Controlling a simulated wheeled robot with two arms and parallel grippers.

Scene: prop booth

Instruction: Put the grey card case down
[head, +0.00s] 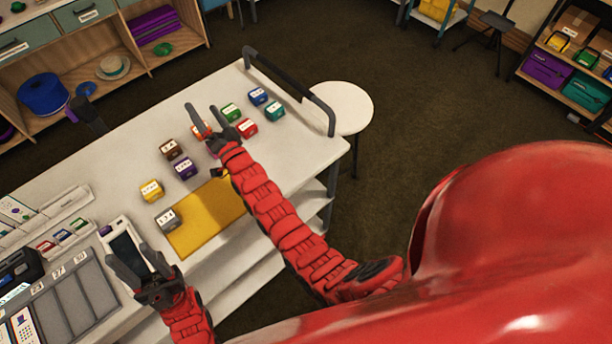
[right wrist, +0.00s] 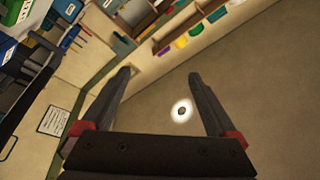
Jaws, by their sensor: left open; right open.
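The grey card case (head: 168,219), with a white label on top, rests at the left corner of the yellow mat (head: 205,222) on the white table. My left gripper (head: 129,256) is open, below and to the left of the grey case in the head view, apart from it. It is over a white device with a dark screen (head: 124,246). My right gripper (head: 201,108) is open above the far part of the table, close to an orange case (head: 201,130). In the right wrist view its jaws (right wrist: 162,74) are apart with nothing between them.
Several coloured cases stand on the table, including yellow (head: 151,190), purple (head: 185,168) and red (head: 246,127). A grey compartment tray (head: 75,297) lies at lower left. A dark rail (head: 290,88) edges the far end, beside a white stool (head: 342,106). Most of the mat is bare.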

